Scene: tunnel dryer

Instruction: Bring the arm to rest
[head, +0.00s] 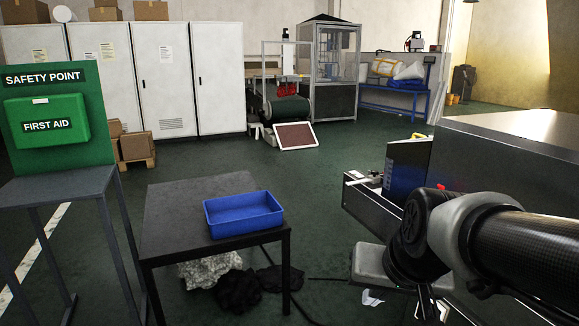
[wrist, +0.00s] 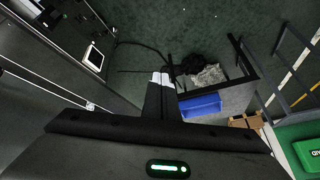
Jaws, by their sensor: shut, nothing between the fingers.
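My arm (head: 510,243) reaches in from the right edge in the head view, bent at a joint above the floor. My gripper (head: 428,306) hangs at the bottom of that view, only partly visible. In the wrist view its two fingers (wrist: 161,78) lie together, shut with nothing between them. They are over open floor, apart from the black table (head: 165,215) and the blue tray (head: 243,213) on it. The tray looks empty in the head view and also shows in the wrist view (wrist: 200,106).
A grey machine housing (head: 510,150) stands close beside my arm on the right. A green first aid stand (head: 55,120) is at the left. Crumpled grey and black material (head: 238,290) lies under the table. Floor (head: 225,160) beyond the table is clear.

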